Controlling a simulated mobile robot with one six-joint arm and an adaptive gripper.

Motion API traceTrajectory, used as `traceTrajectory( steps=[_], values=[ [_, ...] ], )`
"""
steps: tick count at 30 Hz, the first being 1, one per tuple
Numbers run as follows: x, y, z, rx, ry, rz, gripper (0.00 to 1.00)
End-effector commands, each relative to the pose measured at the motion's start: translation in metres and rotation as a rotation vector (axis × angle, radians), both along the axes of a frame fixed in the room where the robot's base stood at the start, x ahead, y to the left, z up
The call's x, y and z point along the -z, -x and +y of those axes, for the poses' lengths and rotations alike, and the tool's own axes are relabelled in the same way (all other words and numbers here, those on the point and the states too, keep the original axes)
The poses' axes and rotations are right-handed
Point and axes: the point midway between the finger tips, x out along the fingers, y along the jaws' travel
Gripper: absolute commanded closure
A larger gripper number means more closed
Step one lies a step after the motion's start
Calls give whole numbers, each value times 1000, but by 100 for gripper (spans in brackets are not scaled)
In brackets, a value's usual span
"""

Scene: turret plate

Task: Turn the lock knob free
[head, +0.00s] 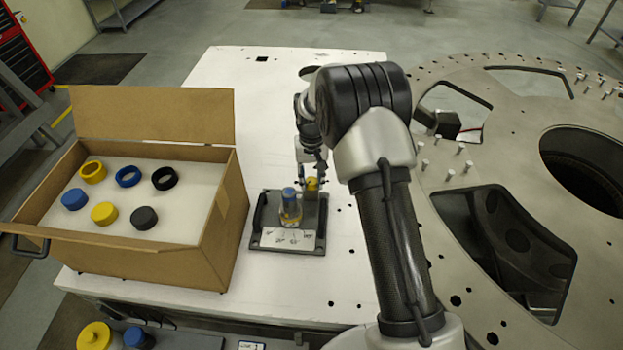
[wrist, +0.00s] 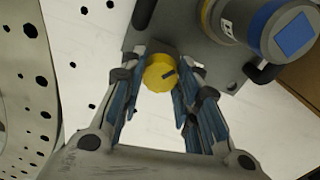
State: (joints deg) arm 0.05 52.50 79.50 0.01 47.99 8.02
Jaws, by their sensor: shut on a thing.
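My arm hides part of the area right of the fixture.
An open cardboard box (head: 222,200) with several yellow, blue and black caps stands left of the fixture. A large metal turret plate (head: 500,150) with openings and upright pins lies to the right. The white table (head: 270,90) is bare behind the fixture.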

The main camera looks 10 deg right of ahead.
Motion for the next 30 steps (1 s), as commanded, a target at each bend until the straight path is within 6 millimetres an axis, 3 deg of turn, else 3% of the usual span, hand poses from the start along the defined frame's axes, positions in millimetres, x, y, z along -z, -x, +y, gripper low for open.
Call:
traceTrajectory(
  steps=[15,30],
  values=[
    [1,1,0,-443,0,2,94],
    [1,1,0,-622,0,3,94]
  ],
)
